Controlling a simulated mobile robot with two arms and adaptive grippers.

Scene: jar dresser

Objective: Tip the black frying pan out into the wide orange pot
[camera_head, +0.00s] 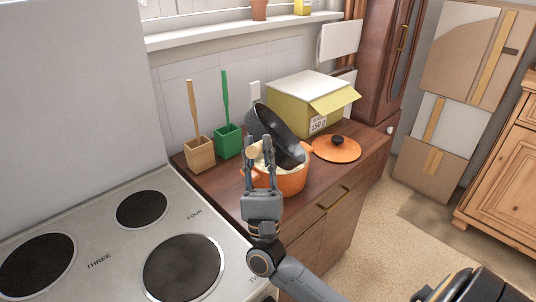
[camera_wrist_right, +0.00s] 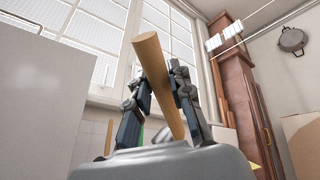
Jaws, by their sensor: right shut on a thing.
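The black frying pan (camera_head: 276,135) is tilted steeply above the wide orange pot (camera_head: 287,183), its dark inside slanting down toward the pot. My right gripper (camera_head: 262,147) is shut on the pan's wooden handle, which shows between the fingers in the right wrist view (camera_wrist_right: 158,80). The pot stands upright on the brown wooden counter (camera_head: 225,190). Something pale shows at the pot's left opening, but the gripper and pan hide most of its inside. I cannot tell whether the pan touches the rim. My left gripper is not in view.
An orange lid (camera_head: 337,153) with a black knob lies right of the pot. A yellow-green box (camera_head: 298,103) stands behind. Green (camera_head: 228,140) and wooden (camera_head: 199,153) holders with upright tools stand at the back left. The stove (camera_head: 105,245) is at the front left.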

